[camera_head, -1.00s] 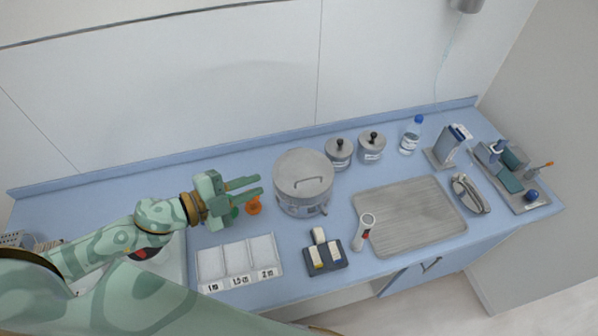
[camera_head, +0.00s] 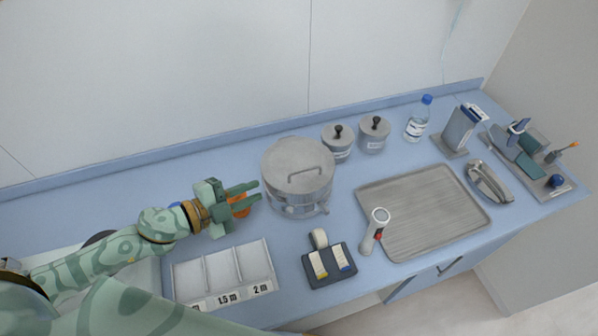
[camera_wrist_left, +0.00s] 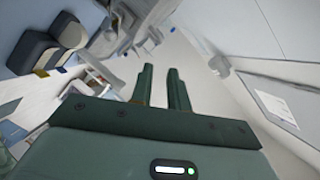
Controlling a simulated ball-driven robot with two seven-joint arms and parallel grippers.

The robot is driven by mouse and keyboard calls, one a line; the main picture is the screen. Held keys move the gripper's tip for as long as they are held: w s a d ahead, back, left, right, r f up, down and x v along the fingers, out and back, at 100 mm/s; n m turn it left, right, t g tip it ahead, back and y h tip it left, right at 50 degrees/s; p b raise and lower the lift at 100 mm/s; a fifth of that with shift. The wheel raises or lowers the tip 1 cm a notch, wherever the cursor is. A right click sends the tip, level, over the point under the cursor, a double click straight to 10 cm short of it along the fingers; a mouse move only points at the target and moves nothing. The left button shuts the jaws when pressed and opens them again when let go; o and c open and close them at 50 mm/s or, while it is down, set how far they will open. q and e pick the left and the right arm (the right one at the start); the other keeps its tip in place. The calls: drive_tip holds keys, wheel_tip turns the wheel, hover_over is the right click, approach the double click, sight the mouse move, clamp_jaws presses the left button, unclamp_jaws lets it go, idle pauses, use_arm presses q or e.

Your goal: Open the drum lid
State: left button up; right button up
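The drum (camera_head: 300,190) is a round grey metal pot standing on the blue counter in the head view. Its flat lid (camera_head: 288,160) is on, with a bar handle (camera_head: 311,173) across the top. My left gripper (camera_head: 258,191) is just left of the drum, its fingers pointing right toward the wall of the drum, below lid level in the picture. The two fingers are apart with nothing between them; they also show apart in the left wrist view (camera_wrist_left: 160,72). I cannot make out the drum in the wrist view. My right gripper is not in view.
An orange item (camera_head: 240,206) sits partly behind my left gripper. A labelled tray (camera_head: 262,287) is in front. Two small lidded jars (camera_head: 337,143) (camera_head: 374,134) stand right of the drum. A dark block (camera_head: 329,264), a white handheld device (camera_head: 375,230) and a ribbed tray (camera_head: 424,208) lie nearer.

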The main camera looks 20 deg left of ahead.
sight(300, 172)
use_arm(q)
drive_tip(key=x, duration=1.4)
drive_tip(key=shift+p, duration=0.35)
drive_tip(key=shift+a, duration=0.1)
drive_tip(key=shift+c, duration=0.4)
clamp_jaws()
